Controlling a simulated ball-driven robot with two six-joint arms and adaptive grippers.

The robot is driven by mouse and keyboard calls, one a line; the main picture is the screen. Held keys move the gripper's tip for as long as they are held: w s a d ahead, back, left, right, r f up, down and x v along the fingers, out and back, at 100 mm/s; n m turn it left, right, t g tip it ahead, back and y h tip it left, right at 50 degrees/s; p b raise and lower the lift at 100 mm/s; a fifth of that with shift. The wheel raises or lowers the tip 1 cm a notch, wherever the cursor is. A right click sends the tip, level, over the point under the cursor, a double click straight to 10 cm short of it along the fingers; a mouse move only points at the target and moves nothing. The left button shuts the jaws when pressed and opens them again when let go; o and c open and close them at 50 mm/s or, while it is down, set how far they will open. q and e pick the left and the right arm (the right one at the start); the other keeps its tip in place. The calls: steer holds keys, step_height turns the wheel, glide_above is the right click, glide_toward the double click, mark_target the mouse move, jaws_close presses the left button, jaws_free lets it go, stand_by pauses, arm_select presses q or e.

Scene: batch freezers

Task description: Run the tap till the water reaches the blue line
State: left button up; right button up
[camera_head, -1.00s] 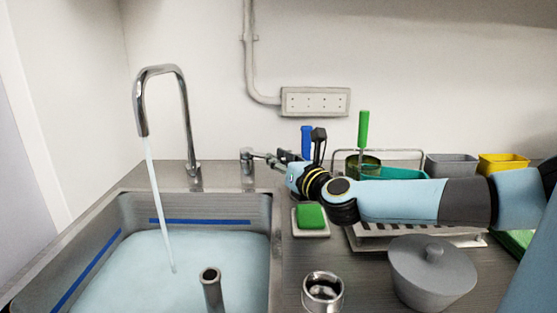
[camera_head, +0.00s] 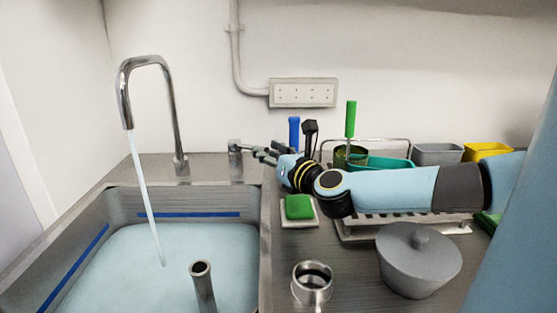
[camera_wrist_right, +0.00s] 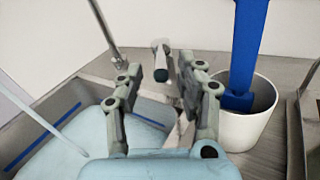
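The tap's curved spout (camera_head: 150,62) runs a steady stream (camera_head: 144,190) into the sink (camera_head: 265,240). Pale blue water (camera_head: 120,260) lies a little below the blue line (camera_head: 188,214) on the back wall and the blue line (camera_head: 75,268) on the left wall. The tap's lever (camera_head: 235,150) stands right of the spout. My right gripper (camera_head: 258,152) is open beside it. In the right wrist view the lever (camera_wrist_right: 161,68) shows beyond my right gripper's parted fingers (camera_wrist_right: 174,82), apparently untouched. My left gripper is out of view.
An open pipe (camera_head: 203,285) stands in the sink. On the counter are a green sponge (camera_head: 298,207) on a dish, a metal cup (camera_head: 312,285), a lidded grey pot (camera_head: 418,262) and a rack. A white holder (camera_wrist_right: 246,125) with a blue handle (camera_wrist_right: 245,50) is close right of the gripper.

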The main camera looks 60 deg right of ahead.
steer(key=v, duration=1)
steer(key=shift+s+a, duration=0.15)
steer(key=shift+s, duration=0.25)
stand_by(6.6)
